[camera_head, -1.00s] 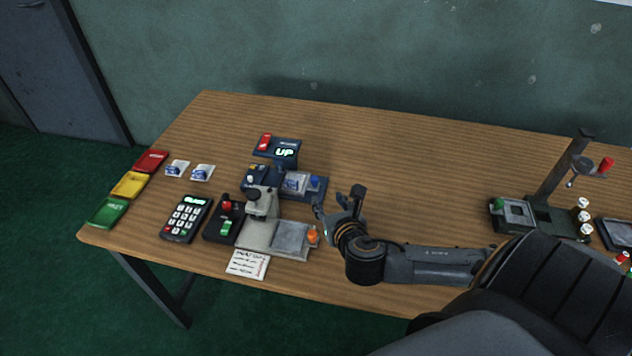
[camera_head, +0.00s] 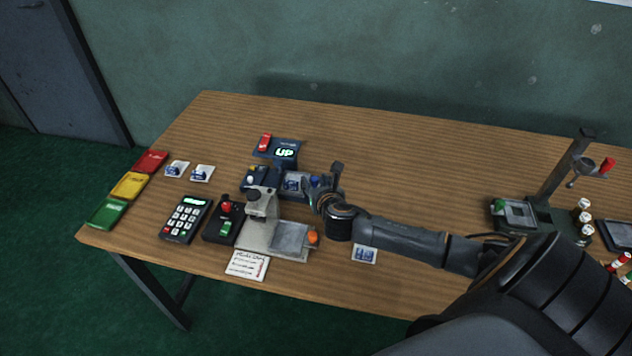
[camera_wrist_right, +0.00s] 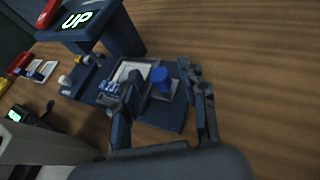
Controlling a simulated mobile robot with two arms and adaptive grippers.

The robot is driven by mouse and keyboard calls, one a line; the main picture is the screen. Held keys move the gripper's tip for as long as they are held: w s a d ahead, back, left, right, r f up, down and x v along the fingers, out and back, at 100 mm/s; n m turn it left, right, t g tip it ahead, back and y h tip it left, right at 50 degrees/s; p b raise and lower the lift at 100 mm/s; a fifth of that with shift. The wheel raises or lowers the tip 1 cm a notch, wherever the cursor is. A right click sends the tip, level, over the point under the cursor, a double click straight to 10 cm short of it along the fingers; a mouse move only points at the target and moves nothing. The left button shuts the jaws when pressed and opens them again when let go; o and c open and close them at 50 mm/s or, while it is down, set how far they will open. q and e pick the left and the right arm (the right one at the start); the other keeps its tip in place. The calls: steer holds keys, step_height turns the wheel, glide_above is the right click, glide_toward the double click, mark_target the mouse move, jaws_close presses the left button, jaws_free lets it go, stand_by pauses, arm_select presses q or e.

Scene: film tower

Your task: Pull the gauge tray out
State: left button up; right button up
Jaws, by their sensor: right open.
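The gauge (camera_head: 277,148) is a dark blue device with a lit "UP" display. Its tray (camera_wrist_right: 175,117) projects to the right and carries a card (camera_wrist_right: 128,70) with a blue picture. A blue knob (camera_wrist_right: 158,75) stands on the tray and appears between my fingers in the right wrist view. My right gripper (camera_head: 322,181) is open at the tray's right end, its fingers to either side of the knob. I cannot tell whether they touch it. The gripper partly hides the tray's right end in the head view. My left gripper is not in view.
A grey press with a plate (camera_head: 290,236) and orange knob stands in front of the gauge. A keypad (camera_head: 186,219), a switch box (camera_head: 224,222) and coloured trays (camera_head: 129,185) lie left. A loose card (camera_head: 365,254) lies below my arm.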

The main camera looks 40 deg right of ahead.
jaws_close()
steer(key=shift+s+d+r+p, duration=0.1)
steer(key=shift+s+d+p, duration=0.75)
steer(key=shift+s+d, duration=0.5)
steer(key=shift+s, duration=0.1)
steer(key=shift+c, duration=2.2)
jaws_free()
steer(key=shift+a, duration=0.1)
steer(key=o, duration=0.4)
steer(key=shift+s, duration=0.15)
steer(key=shift+o, duration=0.2)
steer(key=v, duration=1.2)
